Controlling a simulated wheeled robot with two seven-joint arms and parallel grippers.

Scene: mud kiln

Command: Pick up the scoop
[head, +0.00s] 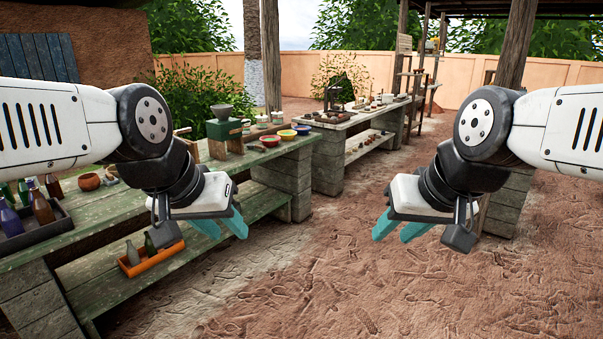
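I cannot make out a scoop in the head view; it may be hidden or too small to tell. My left gripper (225,227) hangs in front of the green wooden bench (112,213), with its teal fingers apart and nothing between them. My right gripper (398,230) hangs over bare ground right of the bench, also with its fingers apart and empty. My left forearm and wrist cover part of the bench top.
A dark tray of bottles (45,232) and a clay pot (89,182) stand on the bench; an orange tray (153,263) sits on its lower shelf. A grinder (224,130) and coloured bowls (286,134) stand further back. A second table (333,122) is beyond. The dirt floor (330,290) is clear.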

